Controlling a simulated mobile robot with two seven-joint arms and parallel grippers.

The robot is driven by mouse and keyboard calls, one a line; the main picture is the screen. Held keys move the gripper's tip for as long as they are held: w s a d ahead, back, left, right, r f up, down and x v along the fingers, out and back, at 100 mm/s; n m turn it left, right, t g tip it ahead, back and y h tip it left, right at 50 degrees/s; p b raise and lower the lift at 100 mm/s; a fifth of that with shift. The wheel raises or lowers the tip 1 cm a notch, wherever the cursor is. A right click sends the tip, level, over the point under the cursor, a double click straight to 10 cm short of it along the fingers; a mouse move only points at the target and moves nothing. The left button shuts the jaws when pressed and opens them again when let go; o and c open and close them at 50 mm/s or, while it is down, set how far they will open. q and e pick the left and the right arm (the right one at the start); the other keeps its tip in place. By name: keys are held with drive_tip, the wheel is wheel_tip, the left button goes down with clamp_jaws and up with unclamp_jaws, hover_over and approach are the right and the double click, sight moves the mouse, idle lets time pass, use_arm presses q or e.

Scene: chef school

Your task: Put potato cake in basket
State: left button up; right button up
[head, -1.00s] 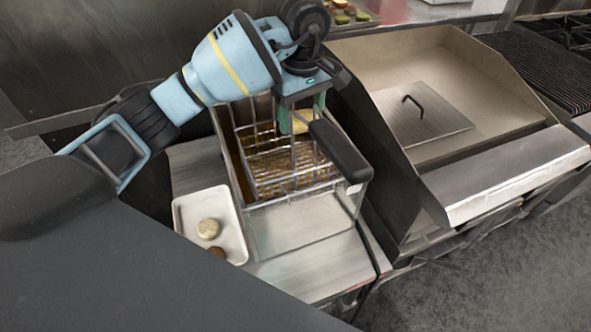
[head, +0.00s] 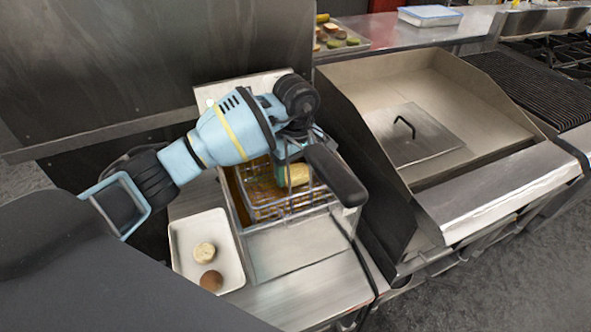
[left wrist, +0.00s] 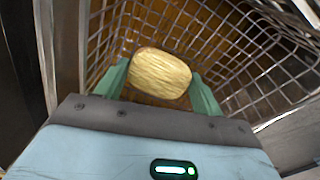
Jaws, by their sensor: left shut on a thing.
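The potato cake (left wrist: 160,72) is a pale yellow, ridged oval piece held between the green fingers of my left gripper (left wrist: 162,84) in the left wrist view. In the head view the cake (head: 298,174) shows under the wrist, within the wire basket (head: 297,209). The basket's mesh (left wrist: 232,62) surrounds the fingers in the left wrist view. Its black handle (head: 335,176) points toward the front right. I cannot tell whether the cake touches the basket floor. My right gripper is not in view.
A white tray (head: 181,258) with a pale round patty (head: 204,253) and a brown one (head: 211,281) sits left of the fryer (head: 290,246). A griddle with a flat metal lid (head: 420,145) stands to the right. Another food tray (head: 357,44) is at the back.

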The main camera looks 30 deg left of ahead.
sight(296, 172)
use_arm(q)
drive_tip(key=shift+f, duration=0.3)
drive_tip(key=shift+f, duration=0.5)
drive_tip(key=shift+f, duration=0.1)
drive_tip(key=o, duration=0.7)
wheel_tip(296, 172, up, 13)
